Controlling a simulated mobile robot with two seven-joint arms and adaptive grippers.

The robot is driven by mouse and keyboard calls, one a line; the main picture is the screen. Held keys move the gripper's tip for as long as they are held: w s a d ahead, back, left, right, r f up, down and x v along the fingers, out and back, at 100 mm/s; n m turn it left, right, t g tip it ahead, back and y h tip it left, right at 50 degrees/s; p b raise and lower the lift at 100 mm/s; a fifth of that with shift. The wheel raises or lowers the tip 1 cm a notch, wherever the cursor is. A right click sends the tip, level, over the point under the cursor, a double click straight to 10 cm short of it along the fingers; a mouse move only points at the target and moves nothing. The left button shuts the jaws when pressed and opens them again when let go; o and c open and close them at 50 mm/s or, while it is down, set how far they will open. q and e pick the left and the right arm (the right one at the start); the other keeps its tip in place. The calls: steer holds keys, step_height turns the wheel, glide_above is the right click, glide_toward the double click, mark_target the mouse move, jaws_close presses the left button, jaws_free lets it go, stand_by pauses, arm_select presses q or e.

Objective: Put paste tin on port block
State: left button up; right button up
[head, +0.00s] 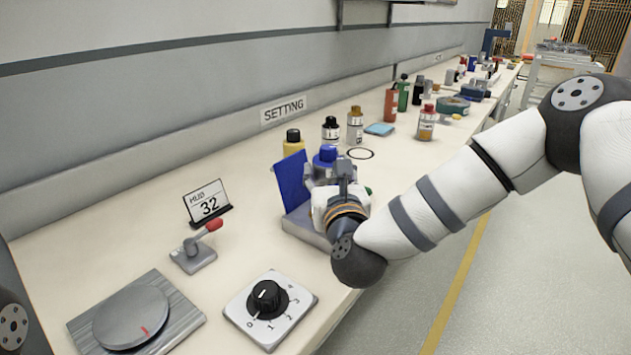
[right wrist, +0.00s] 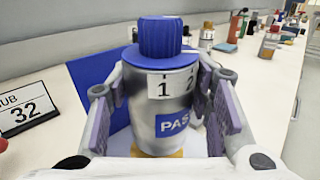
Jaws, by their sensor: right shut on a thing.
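The paste tin is a silver can with a blue ribbed cap and a blue label reading "PAS", seen in the right wrist view (right wrist: 160,90). My right gripper (right wrist: 162,105) is shut on its sides, and the tin is upright. In the head view its blue cap (head: 325,154) shows just beyond my right gripper (head: 335,175). A grey block with a blue upright panel (head: 292,182) stands under and beside the gripper; it may be the port block. Whether the tin's base touches it is hidden. My left gripper is out of view.
Left of the block are a "HUB 32" sign (head: 208,203), a red-tipped lever (head: 196,250), a round dial plate (head: 131,317) and a black knob panel (head: 269,305). Behind are a yellow bottle (head: 293,144), a black-capped bottle (head: 331,130) and a "SETTING" sign (head: 283,109).

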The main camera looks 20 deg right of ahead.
step_height(320, 180, down, 4)
steer(key=shift+w+r+b, duration=0.1)
steer(key=shift+r+b, duration=0.1)
steer(key=shift+b, duration=0.15)
steer(key=shift+r, duration=0.35)
steer(key=shift+f, duration=0.15)
steer(key=o, duration=1.2)
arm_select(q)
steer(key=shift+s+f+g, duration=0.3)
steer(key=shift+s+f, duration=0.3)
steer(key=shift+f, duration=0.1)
arm_select(e)
steer(key=shift+o, duration=0.2)
steer(key=shift+r, duration=0.2)
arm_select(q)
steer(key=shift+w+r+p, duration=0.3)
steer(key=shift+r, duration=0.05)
arm_select(e)
steer(key=s+a, duration=0.1)
steer(key=s, duration=1.1)
steer(key=shift+a, duration=0.2)
steer(key=shift+f, duration=0.1)
